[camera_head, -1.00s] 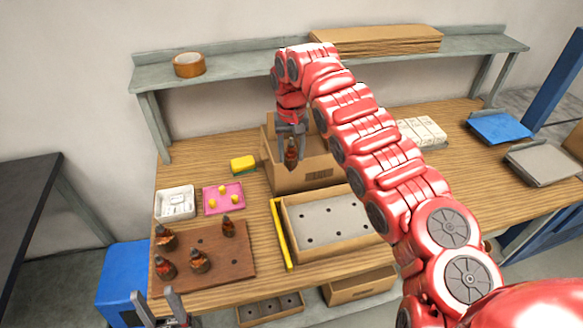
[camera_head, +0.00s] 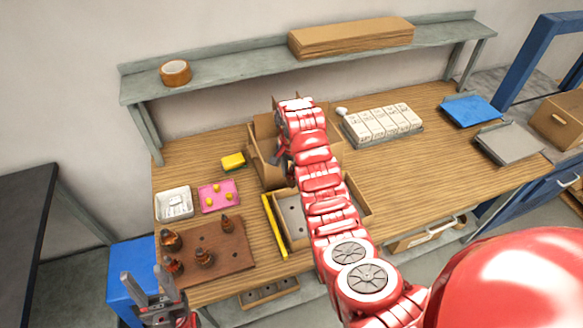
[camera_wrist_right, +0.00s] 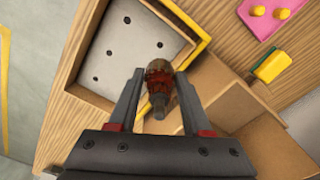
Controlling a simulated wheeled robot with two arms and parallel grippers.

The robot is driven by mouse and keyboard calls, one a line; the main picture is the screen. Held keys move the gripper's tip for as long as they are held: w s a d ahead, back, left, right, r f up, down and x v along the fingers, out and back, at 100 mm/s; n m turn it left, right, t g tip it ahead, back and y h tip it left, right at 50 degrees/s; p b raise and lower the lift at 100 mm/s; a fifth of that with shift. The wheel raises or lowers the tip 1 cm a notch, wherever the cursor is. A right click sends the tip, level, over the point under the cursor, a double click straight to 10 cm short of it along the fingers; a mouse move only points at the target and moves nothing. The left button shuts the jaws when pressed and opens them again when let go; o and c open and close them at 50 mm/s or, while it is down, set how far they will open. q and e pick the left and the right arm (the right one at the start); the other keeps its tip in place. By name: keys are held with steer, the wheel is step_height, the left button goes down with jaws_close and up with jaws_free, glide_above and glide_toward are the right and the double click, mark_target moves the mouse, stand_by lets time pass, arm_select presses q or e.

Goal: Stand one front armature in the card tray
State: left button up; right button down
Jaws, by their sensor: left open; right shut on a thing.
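My right gripper (camera_wrist_right: 160,80) is shut on an armature (camera_wrist_right: 160,92), dark at one end with a reddish-brown winding and a short shaft. In the head view my own arm mostly hides this gripper. The card tray (camera_head: 276,211), a cardboard box with a grey holed card, is partly behind that arm. The tray also shows in the right wrist view (camera_wrist_right: 97,37), beyond the held armature; its visible holes look empty. Several other armatures (camera_head: 204,258) stand on a brown holed board (camera_head: 235,258). My left gripper (camera_head: 145,291) is open and empty at the lower left.
An open cardboard box (camera_head: 268,172) stands behind the tray. A yellow strip (camera_head: 273,227) runs along the tray's left side. A yellow sponge (camera_head: 233,161), pink tray (camera_head: 219,197) and white bin (camera_head: 174,204) are to the left. White cartons (camera_head: 382,123) lie at the back right.

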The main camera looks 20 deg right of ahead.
mark_target(291, 183)
steer(key=shift+a+f, duration=0.15)
steer(key=shift+f, duration=1.05)
step_height(291, 183, down, 2)
steer(key=shift+f+b, duration=0.15)
steer(key=shift+b, duration=0.35)
step_height(291, 183, down, 2)
steer(key=shift+f+b, duration=0.1)
steer(key=shift+b, duration=0.25)
step_height(291, 183, down, 4)
steer(key=shift+r+b, duration=0.15)
steer(key=shift+b, duration=0.55)
steer(key=shift+s, duration=0.1)
steer(key=shift+f+b, duration=0.45)
steer(key=shift+f+b, duration=0.45)
steer(key=shift+f, duration=0.25)
